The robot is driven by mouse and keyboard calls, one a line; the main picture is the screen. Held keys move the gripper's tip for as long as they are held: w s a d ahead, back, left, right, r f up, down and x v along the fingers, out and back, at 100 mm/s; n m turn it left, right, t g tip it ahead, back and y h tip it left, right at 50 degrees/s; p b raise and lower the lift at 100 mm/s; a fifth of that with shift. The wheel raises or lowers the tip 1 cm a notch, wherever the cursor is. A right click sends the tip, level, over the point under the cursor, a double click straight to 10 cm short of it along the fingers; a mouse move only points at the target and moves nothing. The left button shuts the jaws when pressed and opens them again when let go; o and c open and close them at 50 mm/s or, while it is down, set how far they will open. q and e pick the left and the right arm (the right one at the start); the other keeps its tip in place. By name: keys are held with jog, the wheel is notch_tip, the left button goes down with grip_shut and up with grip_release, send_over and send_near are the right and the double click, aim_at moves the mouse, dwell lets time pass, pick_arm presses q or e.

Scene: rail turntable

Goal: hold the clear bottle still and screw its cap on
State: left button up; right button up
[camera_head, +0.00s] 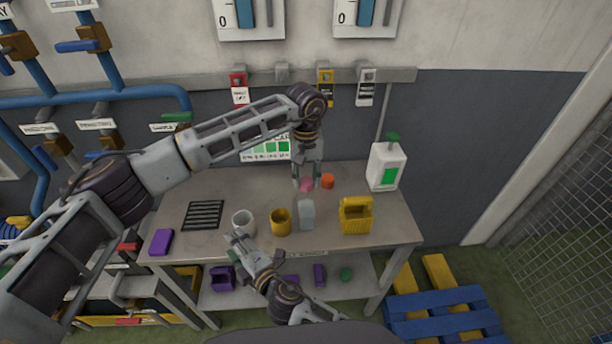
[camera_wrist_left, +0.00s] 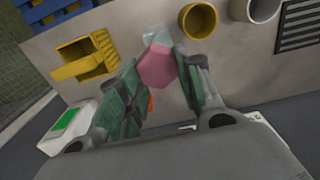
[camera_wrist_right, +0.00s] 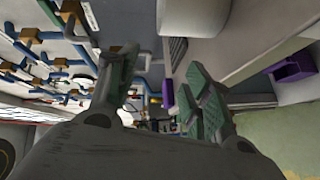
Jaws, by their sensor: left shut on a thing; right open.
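The clear bottle (camera_head: 306,213) stands upright on the table with no cap on it. Its top also shows in the left wrist view (camera_wrist_left: 155,35). My left gripper (camera_head: 306,180) is shut on a pink cap (camera_head: 307,185), behind the bottle in the head view. The pink cap (camera_wrist_left: 157,68) sits between the fingertips in the left wrist view, apart from the bottle as far as I can tell. My right gripper (camera_head: 236,240) is open and empty, near the table's front edge by the white mug (camera_head: 243,221). The right wrist view shows its spread fingers (camera_wrist_right: 160,90).
A yellow mug (camera_head: 280,222) stands just left of the bottle, a yellow holder (camera_head: 356,217) to its right. An orange cylinder (camera_head: 328,181) lies behind, beside the left gripper. A white dispenser (camera_head: 386,166) stands back right. A black grate (camera_head: 203,214) and purple block (camera_head: 161,242) are at left.

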aim_at(307, 218)
jog(key=d+n+t+h, duration=0.1)
jog(key=d+n, duration=0.1)
jog(key=d, duration=0.1)
jog(key=d+n+t+h, duration=0.1)
jog(key=d+n+h, duration=0.1)
jog(key=d, duration=0.2)
jog(key=w+d+f+n+t+h, duration=0.1)
jog(key=d+n+h, duration=0.1)
jog(key=d, duration=0.1)
jog(key=shift+d+f, duration=0.1)
jog(key=shift+d, duration=0.05)
jog(key=s+d+n+t+h, duration=0.2)
jog(key=d+n+h, duration=0.3)
jog(key=d, duration=0.5)
jog(key=shift+d+r+n, duration=0.2)
jog(key=shift+r+n, duration=0.15)
jog(key=shift+n, duration=0.65)
jog(key=shift+w, duration=0.15)
jog(key=shift+w, duration=5.8)
